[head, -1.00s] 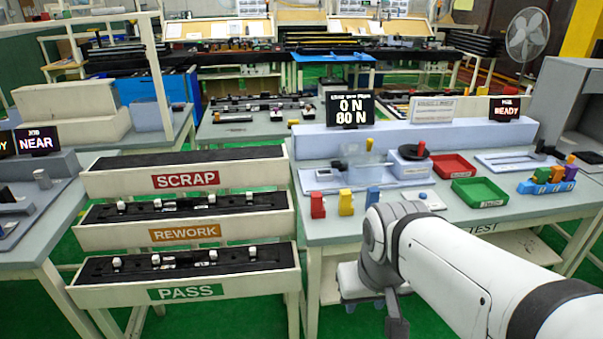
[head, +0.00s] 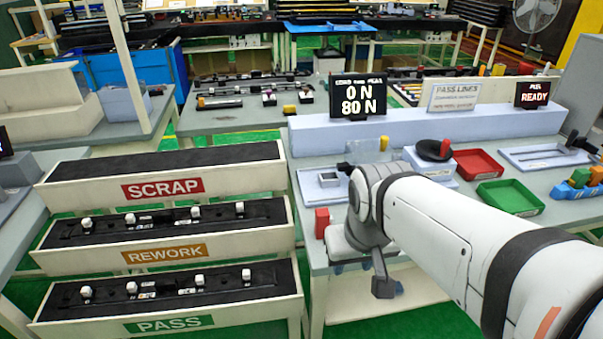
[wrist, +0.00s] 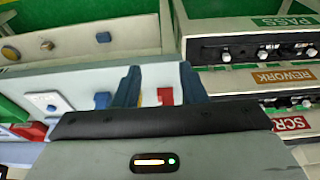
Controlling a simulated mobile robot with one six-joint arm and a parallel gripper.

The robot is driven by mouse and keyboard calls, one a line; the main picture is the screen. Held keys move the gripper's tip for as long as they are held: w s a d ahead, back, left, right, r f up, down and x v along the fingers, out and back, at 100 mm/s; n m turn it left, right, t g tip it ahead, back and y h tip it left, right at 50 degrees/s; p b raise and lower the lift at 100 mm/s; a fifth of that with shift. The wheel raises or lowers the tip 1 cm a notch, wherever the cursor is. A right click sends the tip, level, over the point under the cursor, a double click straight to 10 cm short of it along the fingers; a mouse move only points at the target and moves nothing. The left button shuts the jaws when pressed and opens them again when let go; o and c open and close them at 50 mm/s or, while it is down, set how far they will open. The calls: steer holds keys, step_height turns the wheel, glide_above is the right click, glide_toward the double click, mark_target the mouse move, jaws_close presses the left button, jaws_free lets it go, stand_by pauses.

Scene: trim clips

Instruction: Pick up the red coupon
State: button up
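The red coupon (head: 322,222) stands upright near the front left corner of the test table in the head view. It also shows in the wrist view (wrist: 165,96), between the fingers and nearer the right one. My gripper (wrist: 161,84) is open, its two blue fingers apart with nothing gripped. The coupon looks beyond the fingertips and apart from them; the exact distance cannot be told.
The SCRAP, REWORK and PASS racks (head: 165,253) stand left of the table. A red tray (head: 479,163) and green tray (head: 510,196) lie right of my arm. A black-topped round device (head: 434,150) and the force display (head: 364,97) stand behind it.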

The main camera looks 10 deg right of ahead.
steer(key=shift+o, duration=0.7)
steer(key=shift+w+r, duration=0.1)
steer(key=shift+w, duration=0.1)
steer(key=shift+o, duration=0.9)
steer(key=w+r+g+p, duration=0.1)
steer(key=w, duration=0.7)
steer(key=shift+w+a, duration=0.2)
steer(key=shift+w, duration=0.15)
steer(key=g+p, duration=0.2)
glide_above(322, 212)
step_height(322, 212, down, 4)
steer(key=shift+a+r, duration=0.1)
steer(key=shift+w+f, duration=0.1)
steer(key=shift+f, duration=0.35)
step_height(322, 212, down, 7)
steer(key=shift+f+p, duration=0.1)
steer(key=shift+p, duration=0.3)
steer(key=c, duration=1.1)
